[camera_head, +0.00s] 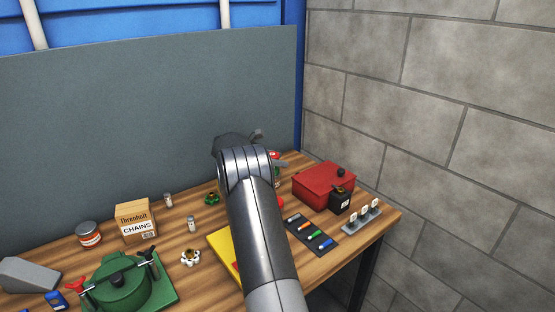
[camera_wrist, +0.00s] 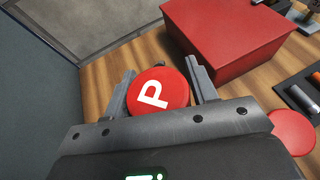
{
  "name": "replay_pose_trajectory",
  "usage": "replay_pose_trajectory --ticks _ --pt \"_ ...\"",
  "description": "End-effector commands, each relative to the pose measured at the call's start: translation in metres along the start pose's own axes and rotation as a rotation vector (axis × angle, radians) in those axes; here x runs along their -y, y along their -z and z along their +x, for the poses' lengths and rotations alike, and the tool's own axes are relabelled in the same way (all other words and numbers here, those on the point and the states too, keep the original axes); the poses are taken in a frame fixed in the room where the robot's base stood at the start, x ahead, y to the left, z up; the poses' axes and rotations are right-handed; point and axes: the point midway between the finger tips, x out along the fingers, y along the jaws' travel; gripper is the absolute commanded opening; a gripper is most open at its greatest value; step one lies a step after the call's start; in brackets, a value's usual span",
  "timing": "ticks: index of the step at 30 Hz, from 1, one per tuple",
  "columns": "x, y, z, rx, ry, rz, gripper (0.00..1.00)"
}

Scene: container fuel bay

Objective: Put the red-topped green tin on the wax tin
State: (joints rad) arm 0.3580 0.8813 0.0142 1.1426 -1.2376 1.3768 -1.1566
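The red-topped green tin shows in the wrist view as a round red lid (camera_wrist: 158,92) with a white P; its side is hidden there. In the head view a bit of its red top (camera_head: 274,155) shows past my arm. My gripper (camera_wrist: 162,66) has one finger on each side of the lid, both very close to it. I cannot tell whether they press on the tin. A tin with a red and white label and grey lid (camera_head: 88,235) stands at the left back of the bench; its lettering is too small to read, so I cannot confirm that it is the wax tin.
A red box (camera_head: 324,185) and a small black container (camera_head: 340,202) stand right of my gripper. A cardboard chains box (camera_head: 135,222), a green round pot (camera_head: 117,287) and a yellow board (camera_head: 222,243) are leftward. A grey panel (camera_head: 150,120) rises behind the bench.

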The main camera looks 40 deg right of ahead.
Motion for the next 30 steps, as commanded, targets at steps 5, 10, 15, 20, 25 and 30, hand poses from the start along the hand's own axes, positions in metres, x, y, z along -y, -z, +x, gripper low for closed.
replay_pose_trajectory --ticks 5,10,15,20,25,30 --pt "0.0 0.0 0.0 0.0 0.0 0.0 0.68" --pt "0.0 0.0 0.0 0.0 0.0 0.0 0.68" --pt "0.0 -0.003 -0.005 0.0 -0.002 0.0 0.68" --pt "-0.001 -0.003 -0.031 0.0 -0.004 0.0 0.68" --pt "-0.001 -0.003 -0.069 0.0 -0.004 0.0 0.68" --pt "0.0 -0.003 -0.101 0.0 -0.002 0.0 0.68"
